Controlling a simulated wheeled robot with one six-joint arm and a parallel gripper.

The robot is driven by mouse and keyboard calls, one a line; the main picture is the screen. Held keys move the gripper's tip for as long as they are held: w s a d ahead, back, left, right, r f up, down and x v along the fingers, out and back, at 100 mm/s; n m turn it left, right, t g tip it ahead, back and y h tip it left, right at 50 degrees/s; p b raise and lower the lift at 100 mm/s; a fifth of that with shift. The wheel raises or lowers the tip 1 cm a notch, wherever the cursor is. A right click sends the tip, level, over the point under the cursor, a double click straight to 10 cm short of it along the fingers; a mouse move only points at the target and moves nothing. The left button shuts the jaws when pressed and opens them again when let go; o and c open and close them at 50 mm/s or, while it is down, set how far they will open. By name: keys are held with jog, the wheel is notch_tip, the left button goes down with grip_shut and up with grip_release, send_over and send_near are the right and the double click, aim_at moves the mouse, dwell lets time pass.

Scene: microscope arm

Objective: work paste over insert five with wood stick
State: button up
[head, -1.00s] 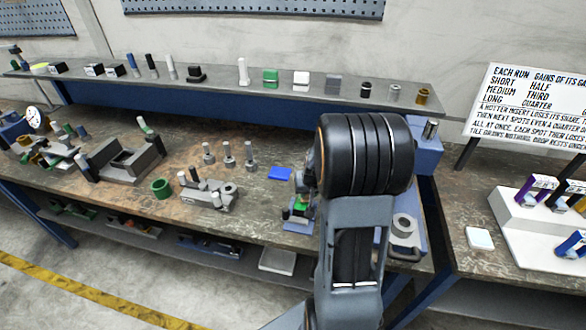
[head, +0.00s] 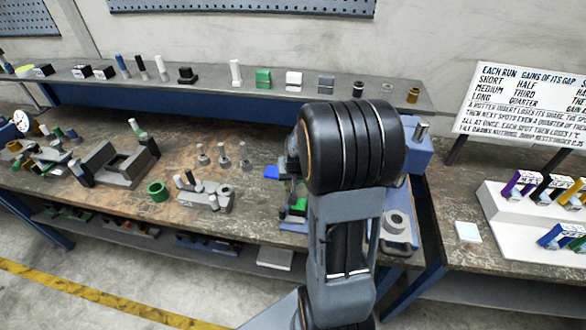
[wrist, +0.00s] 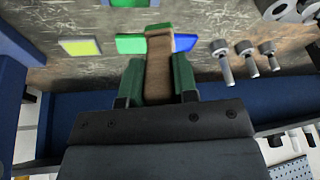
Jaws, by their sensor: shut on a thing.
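In the wrist view, my gripper (wrist: 158,78) has green fingers shut on a brown wood stick (wrist: 158,62). The stick points away from the palm, and its far end looks greenish. This end overlaps the edge of a green block (wrist: 130,43) and lies near a blue piece (wrist: 186,42); I cannot tell whether it touches anything. In the head view my black wrist hides most of the gripper and the stick. The blue piece (head: 271,172) shows there left of the wrist. I cannot pick out insert five or the paste.
Three grey pins (head: 223,155) stand left of my arm, with a grey fixture (head: 207,196) and a green ring (head: 158,191). A raised shelf (head: 215,88) with small items runs along the back. A stand with coloured clips (head: 495,205) and a lettered sign (head: 520,105) are at right.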

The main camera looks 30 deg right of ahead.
jog(key=shift+r+p, duration=0.55)
jog(key=shift+r, duration=0.6)
jog(key=shift+f, duration=0.1)
jog(key=shift+f+b, duration=0.5)
jog(key=shift+b, duration=0.15)
